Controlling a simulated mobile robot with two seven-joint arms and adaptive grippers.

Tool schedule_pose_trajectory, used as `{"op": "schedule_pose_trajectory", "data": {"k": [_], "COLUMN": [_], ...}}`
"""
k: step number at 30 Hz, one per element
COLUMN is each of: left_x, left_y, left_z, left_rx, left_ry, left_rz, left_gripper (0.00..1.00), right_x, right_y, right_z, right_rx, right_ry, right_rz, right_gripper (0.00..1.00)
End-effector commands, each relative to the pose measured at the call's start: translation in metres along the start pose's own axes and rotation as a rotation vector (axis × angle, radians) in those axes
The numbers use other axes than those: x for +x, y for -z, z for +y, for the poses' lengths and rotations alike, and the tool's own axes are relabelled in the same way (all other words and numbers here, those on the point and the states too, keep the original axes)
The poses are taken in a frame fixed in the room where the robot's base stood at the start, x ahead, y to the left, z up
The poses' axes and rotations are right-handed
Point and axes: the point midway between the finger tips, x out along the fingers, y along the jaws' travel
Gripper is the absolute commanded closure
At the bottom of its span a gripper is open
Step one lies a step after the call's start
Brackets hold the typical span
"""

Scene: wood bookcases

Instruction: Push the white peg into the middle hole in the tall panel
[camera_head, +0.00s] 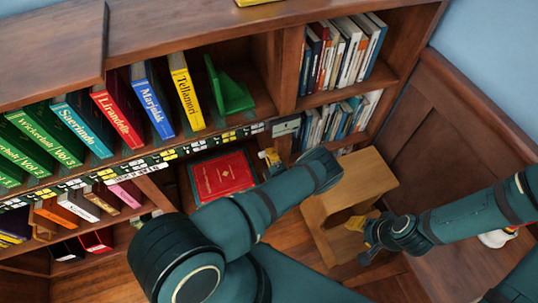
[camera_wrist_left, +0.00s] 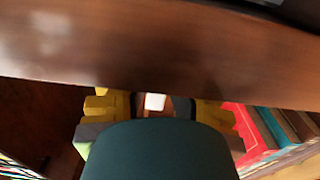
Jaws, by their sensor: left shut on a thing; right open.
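The white peg (camera_wrist_left: 155,102) shows as a small white block between the yellow fingers of my left gripper (camera_wrist_left: 160,108) in the left wrist view. That gripper is shut on it. In the head view the left gripper (camera_head: 269,158) is mostly hidden behind my arm, in front of the lower shelf, and the peg cannot be made out. A dark wood board (camera_wrist_left: 150,45) fills the top of the wrist view, close to the fingers. I cannot tell whether it is the tall panel, and no hole shows. My right gripper (camera_head: 372,238) is open and empty beside a light wood stand.
The bookcase has an upright divider (camera_head: 291,62) between its bays. A red book (camera_head: 222,175) lies on the lower shelf, and a green bookend (camera_head: 230,92) stands above. The light wood stand (camera_head: 345,187) is right of my left arm. Open floor is limited.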

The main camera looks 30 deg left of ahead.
Motion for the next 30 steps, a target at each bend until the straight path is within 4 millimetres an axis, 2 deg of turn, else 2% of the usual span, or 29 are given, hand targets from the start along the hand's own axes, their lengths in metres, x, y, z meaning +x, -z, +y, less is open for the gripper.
{"op": "schedule_pose_trajectory", "data": {"k": [2, 3, 4, 5, 12, 16, 20, 30], "left_x": [0.0, 0.0, 0.0, 0.0, 0.0, -0.008, -0.029, -0.096], "left_y": [-0.003, -0.003, -0.003, -0.003, -0.004, -0.005, -0.005, -0.002], "left_z": [0.0, 0.0, 0.0, 0.0, 0.001, 0.001, 0.0, -0.001], "left_rx": [-0.001, 0.0, -0.001, -0.001, -0.002, -0.002, -0.002, 0.001], "left_ry": [0.0, 0.0, 0.0, 0.0, -0.001, 0.0, 0.002, 0.003], "left_rz": [-0.002, -0.003, -0.003, -0.003, -0.005, -0.008, -0.011, -0.005], "left_gripper": [1.0, 0.65, 0.54, 0.49, 0.49, 0.49, 0.49, 0.49], "right_x": [0.0, 0.0, 0.0, 0.0, 0.0, 0.0, 0.0, 0.0], "right_y": [0.0, 0.0, 0.0, 0.0, 0.0, 0.0, 0.0, 0.0], "right_z": [0.0, 0.0, 0.0, 0.0, 0.0, 0.0, 0.0, 0.0], "right_rx": [0.0, 0.0, 0.0, 0.0, 0.0, 0.0, 0.0, 0.0], "right_ry": [0.0, 0.0, 0.0, 0.0, 0.0, 0.0, 0.0, 0.0], "right_rz": [0.0, 0.0, 0.0, 0.0, 0.0, 0.0, 0.0, 0.0], "right_gripper": [0.53, 0.53, 0.53, 0.53, 0.53, 0.53, 0.53, 0.53]}}
